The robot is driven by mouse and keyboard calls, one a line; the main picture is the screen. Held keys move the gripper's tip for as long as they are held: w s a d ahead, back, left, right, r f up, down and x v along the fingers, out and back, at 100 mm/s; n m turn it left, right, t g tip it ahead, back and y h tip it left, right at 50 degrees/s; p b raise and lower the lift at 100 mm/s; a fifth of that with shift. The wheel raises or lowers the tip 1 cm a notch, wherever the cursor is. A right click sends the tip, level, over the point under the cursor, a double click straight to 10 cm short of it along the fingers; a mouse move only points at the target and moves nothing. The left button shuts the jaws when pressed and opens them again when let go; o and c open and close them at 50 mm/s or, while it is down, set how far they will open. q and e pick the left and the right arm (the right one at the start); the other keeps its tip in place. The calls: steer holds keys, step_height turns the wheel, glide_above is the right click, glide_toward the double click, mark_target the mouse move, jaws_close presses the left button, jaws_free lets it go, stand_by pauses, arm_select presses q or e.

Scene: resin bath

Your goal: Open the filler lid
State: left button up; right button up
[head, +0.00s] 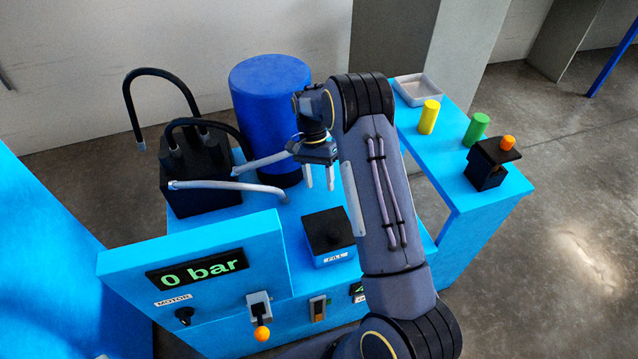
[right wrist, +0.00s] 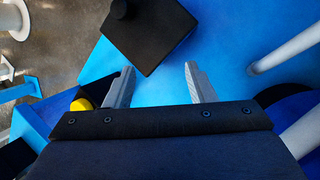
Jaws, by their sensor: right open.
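The filler lid (head: 325,236) is a black square plate with a small knob on top. It lies flat on a blue box with a white label on its front, and looks shut. In the right wrist view the lid (right wrist: 152,40) is at the top, with its knob at the upper left. My right gripper (head: 319,178) is open and empty, above the blue bench behind the lid. Its two grey fingers (right wrist: 158,75) are apart with nothing between them, and do not touch the lid. My left gripper is not in view.
A blue drum (head: 268,90) stands behind my gripper. A black unit (head: 197,178) with hoses and grey pipes is left. A panel (head: 190,252) reading 0 bar stands in front. A side table (head: 470,170) at right holds a yellow cylinder (head: 428,117) and a green cylinder (head: 476,129).

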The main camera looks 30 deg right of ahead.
steer(key=v, duration=0.6)
steer(key=shift+r, duration=0.2)
steer(key=shift+w+a+r, duration=0.1)
